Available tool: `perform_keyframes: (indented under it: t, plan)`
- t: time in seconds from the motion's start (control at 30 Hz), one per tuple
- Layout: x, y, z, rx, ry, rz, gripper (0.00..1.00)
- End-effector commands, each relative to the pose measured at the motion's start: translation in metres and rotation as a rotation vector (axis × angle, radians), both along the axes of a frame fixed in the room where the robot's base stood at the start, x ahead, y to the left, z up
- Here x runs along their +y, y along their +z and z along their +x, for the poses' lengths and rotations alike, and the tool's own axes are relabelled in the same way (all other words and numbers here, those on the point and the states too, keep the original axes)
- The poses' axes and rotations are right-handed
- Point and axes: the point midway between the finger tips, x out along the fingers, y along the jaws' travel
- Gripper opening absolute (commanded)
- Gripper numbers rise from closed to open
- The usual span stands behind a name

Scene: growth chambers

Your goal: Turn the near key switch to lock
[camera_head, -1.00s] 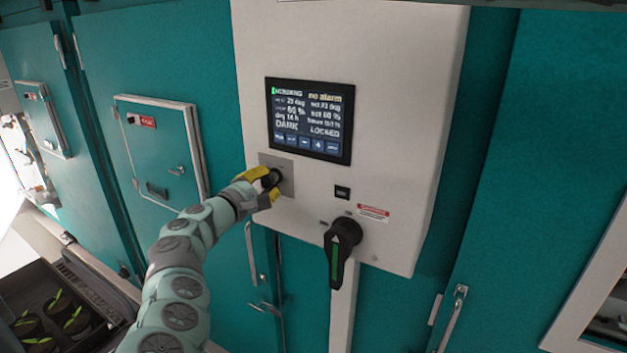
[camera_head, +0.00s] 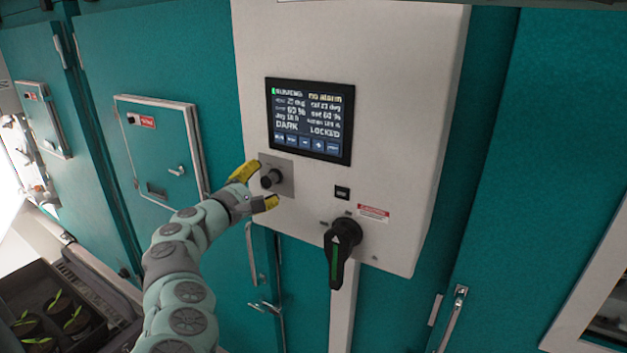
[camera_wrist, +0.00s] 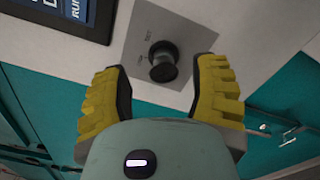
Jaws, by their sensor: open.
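The key switch (camera_head: 271,179) is a black knob on a grey square plate (camera_head: 287,184), set in the white control panel below the screen. It also shows in the wrist view (camera_wrist: 163,62), with small labels on its plate that I cannot read surely. The screen (camera_head: 311,121) reads "LOCKED" at its lower right. My gripper (camera_head: 256,187) has yellow fingers and is open, with nothing between them. In the wrist view my gripper (camera_wrist: 163,88) has one finger on each side, just short of the knob and apart from it.
A black rotary handle (camera_head: 340,252) with a green stripe juts out at the panel's lower right. A small black button (camera_head: 342,192) sits above it. Teal chamber doors flank the panel (camera_head: 410,120). A dark tray (camera_head: 82,342) with seedlings stands at lower left.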

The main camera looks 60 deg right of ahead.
Motion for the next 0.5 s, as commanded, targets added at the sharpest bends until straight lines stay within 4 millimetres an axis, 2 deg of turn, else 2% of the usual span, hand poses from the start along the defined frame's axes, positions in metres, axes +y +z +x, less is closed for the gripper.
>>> perform_keyframes:
  t: [0.5]
  plan:
    - [0.047,-0.004,-0.006,0.008,0.001,0.008,0.60]
